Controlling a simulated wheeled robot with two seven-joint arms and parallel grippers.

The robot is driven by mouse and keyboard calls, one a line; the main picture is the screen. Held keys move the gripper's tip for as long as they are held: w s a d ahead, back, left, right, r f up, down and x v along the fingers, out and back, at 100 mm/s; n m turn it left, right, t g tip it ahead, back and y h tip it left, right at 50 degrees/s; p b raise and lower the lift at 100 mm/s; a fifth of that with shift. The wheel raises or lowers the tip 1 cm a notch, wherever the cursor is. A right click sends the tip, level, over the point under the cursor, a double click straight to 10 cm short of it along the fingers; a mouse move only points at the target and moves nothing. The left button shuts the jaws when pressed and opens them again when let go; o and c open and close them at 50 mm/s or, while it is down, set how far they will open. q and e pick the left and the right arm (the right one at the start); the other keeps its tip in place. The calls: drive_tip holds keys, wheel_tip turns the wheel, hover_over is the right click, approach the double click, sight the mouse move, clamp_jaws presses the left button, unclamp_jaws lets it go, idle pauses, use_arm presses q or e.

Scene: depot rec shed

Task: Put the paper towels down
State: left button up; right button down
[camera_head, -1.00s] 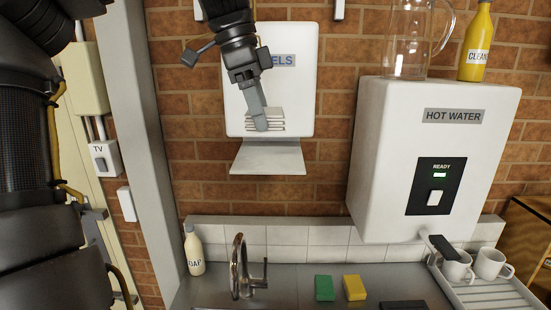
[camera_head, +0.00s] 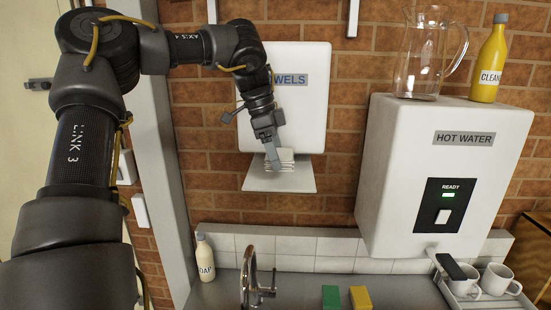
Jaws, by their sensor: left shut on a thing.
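My left gripper (camera_head: 275,161) reaches in from the left and is shut on a small stack of white paper towels (camera_head: 287,156). It holds them in front of the lower part of the white towel dispenser (camera_head: 310,115), whose label is partly covered by my arm. The towels are low, right over the dispenser's grey shelf (camera_head: 299,183). I cannot tell whether they touch it. My right gripper is not in view.
The hot water heater (camera_head: 399,153) is on the right, with a glass jug (camera_head: 417,70) and a yellow cleaner bottle (camera_head: 489,65) on top. Below are a soap bottle (camera_head: 205,260), a tap (camera_head: 249,280), green (camera_head: 330,297) and yellow (camera_head: 360,298) sponges, and white mugs (camera_head: 497,279).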

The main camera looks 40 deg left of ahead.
sight(276, 178)
use_arm(q)
drive_tip(key=shift+w+f, duration=0.1)
drive_tip(key=shift+f, duration=0.05)
drive_tip(key=shift+w+f, duration=0.1)
drive_tip(key=f, duration=0.1)
drive_tip(key=f+p, duration=0.1)
drive_tip(key=f, duration=0.1)
drive_tip(key=shift+w+a+f+p, duration=0.15)
drive_tip(key=shift+w+a+p, duration=0.05)
drive_tip(key=shift+a+p, duration=0.1)
drive_tip(key=shift+a+f, duration=0.15)
drive_tip(key=shift+f, duration=0.2)
drive_tip(key=shift+d+r, duration=0.1)
drive_tip(key=shift+d, duration=0.1)
drive_tip(key=shift+d, duration=0.1)
drive_tip(key=o, duration=0.5)
drive_tip(key=shift+o, duration=0.8)
drive_tip(key=shift+f, duration=0.2)
